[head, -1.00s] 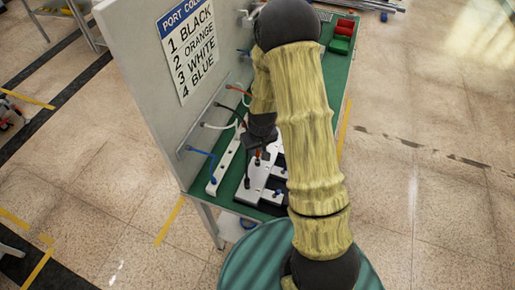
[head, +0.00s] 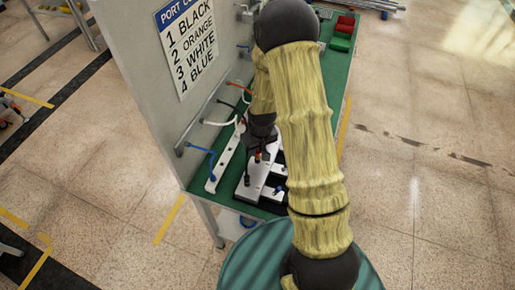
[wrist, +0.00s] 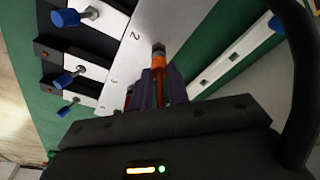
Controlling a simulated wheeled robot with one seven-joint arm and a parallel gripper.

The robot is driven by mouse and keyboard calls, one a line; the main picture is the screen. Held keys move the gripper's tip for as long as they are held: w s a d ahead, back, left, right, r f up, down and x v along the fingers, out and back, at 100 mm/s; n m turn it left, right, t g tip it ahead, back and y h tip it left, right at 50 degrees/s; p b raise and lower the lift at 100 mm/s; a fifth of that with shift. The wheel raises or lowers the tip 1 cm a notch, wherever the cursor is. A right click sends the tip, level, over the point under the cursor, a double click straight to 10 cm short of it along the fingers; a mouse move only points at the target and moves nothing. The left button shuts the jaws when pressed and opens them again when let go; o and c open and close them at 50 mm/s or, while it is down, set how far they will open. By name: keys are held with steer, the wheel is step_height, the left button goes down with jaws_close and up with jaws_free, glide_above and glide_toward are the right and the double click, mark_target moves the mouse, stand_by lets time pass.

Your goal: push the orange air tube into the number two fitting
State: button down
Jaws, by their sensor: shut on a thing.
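My gripper (wrist: 158,90) is shut on the orange air tube (wrist: 159,64) in the wrist view, with a short orange end showing beyond the fingers. A small grey and dark piece sits right at the tube's tip; I cannot tell whether the tube is inside a fitting. The pale numbered plate (wrist: 115,65) lies just left of the tip, its printed digits small and tilted. In the head view my gripper (head: 260,147) hangs low over the plate (head: 263,178), and the arm hides part of it.
Blue-capped fittings (wrist: 68,78) stick out on the left in the wrist view. A white slotted rail (head: 227,160) lies beside the panel, with a blue tube (head: 200,150) and other tubes above it. A port colour sign (head: 186,42) hangs on the panel. Red and green bins (head: 342,35) stand at the back.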

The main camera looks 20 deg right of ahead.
steer(key=shift+f, duration=0.4)
steer(key=c, duration=1.3)
jaws_free()
steer(key=shift+r, duration=0.15)
steer(key=s+r+b, duration=0.1)
steer(key=r, duration=0.4)
steer(key=r+b, duration=0.1)
steer(key=r, duration=0.5)
steer(key=s+r+b, duration=0.1)
steer(key=r, duration=0.5)
steer(key=shift+s+d, duration=0.2)
steer(key=shift+s, duration=0.1)
steer(key=shift+s, duration=0.1)
steer(key=shift+m+t, duration=0.4)
steer(key=shift+m, duration=0.5)
steer(key=s, duration=1.1)
steer(key=shift+s+a+f, duration=0.15)
steer(key=shift+s+a, duration=0.05)
steer(key=shift+s, duration=0.05)
